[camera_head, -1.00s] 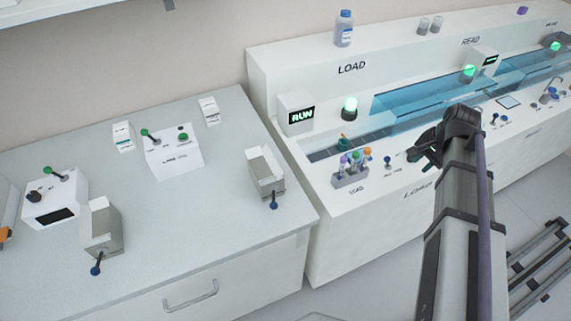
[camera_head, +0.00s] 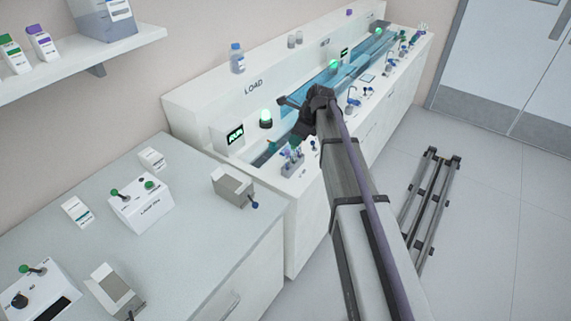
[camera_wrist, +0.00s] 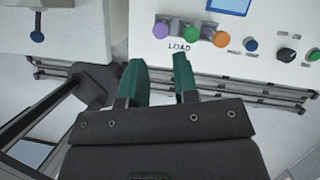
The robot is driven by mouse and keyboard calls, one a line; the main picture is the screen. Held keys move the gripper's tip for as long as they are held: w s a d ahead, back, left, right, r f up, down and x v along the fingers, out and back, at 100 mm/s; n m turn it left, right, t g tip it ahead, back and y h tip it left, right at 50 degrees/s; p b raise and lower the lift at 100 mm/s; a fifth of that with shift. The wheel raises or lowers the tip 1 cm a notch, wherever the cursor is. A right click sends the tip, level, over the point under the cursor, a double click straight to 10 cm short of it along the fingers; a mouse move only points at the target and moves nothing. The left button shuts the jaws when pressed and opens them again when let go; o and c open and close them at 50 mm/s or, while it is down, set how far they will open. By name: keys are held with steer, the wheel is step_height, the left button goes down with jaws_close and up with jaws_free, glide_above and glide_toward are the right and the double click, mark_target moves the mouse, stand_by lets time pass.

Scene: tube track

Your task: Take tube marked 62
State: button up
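Three capped tubes show from above in the wrist view at the LOAD spot: a purple cap (camera_wrist: 160,29), a green cap (camera_wrist: 190,33) and an orange cap (camera_wrist: 221,39). No number on any tube can be read. In the head view they stand in a small rack (camera_head: 291,164) on the front ledge of the long machine, too small to tell apart. My gripper (camera_wrist: 158,72) is open and empty, its two green fingers apart, with the tubes beyond the fingertips. In the head view my gripper (camera_head: 303,117) is above and behind the rack, partly hidden by my wrist.
The long white machine (camera_head: 211,119) has a blue-covered track, a RUN display (camera_head: 235,135) and a green lamp (camera_head: 265,118). Knobs (camera_wrist: 251,44) sit right of the tubes. A side bench (camera_head: 213,253) holds small devices. A metal rail (camera_head: 428,205) lies on the open floor.

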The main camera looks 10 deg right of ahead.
mark_target(287, 154)
steer(key=b+x, duration=0.9)
steer(key=x, duration=0.2)
steer(key=shift+d+f+b, duration=0.2)
steer(key=shift+b, duration=0.2)
steer(key=shift+r, duration=0.25)
steer(key=c, duration=0.4)
